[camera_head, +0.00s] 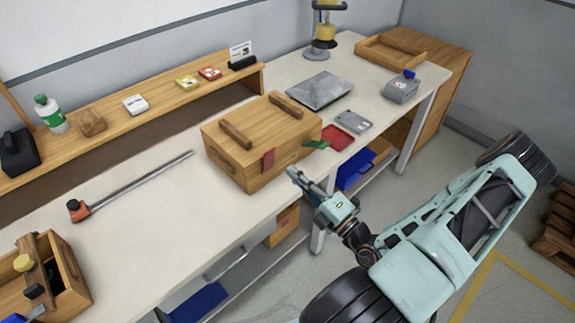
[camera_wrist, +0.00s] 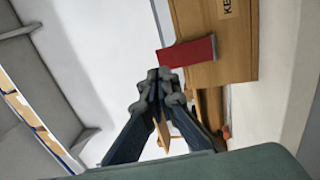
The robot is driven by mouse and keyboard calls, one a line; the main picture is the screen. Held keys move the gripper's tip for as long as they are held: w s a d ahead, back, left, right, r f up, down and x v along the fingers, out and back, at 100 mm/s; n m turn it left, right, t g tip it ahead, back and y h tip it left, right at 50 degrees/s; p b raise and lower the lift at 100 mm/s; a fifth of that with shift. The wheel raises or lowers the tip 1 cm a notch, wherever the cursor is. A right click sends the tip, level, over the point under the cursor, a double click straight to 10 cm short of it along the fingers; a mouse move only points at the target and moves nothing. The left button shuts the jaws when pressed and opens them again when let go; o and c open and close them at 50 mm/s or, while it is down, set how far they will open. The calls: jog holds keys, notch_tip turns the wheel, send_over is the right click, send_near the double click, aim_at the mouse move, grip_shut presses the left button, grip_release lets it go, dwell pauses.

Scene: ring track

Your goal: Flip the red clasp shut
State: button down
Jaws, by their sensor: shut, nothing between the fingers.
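A wooden box (camera_head: 237,158) with a closed lid and two wooden bars on top stands on the workbench. The red clasp (camera_head: 268,160) is a flat red flap on the box's front face. In the wrist view the red clasp (camera_wrist: 187,52) lies across the box's wood (camera_wrist: 238,55) and reaches past its edge; I cannot tell how far it is swung out. A green clasp (camera_head: 317,143) sticks out farther right. My gripper (camera_head: 292,172) is shut and empty, in front of the box near its lower right. In the wrist view its fingertips (camera_wrist: 160,78) are close to the red clasp, apparently apart from it.
A red tray (camera_head: 338,137), a grey plate (camera_head: 353,121) and a dark slab (camera_head: 319,88) lie right of the box. A long-handled tool (camera_head: 135,185) lies to its left. An open wooden crate (camera_head: 72,275) stands at the near left. The bench (camera_head: 150,255) is clear before the box.

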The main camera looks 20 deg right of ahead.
jog(key=b+v, duration=0.1)
jog(key=v, duration=0.6)
jog(key=shift+a, duration=0.1)
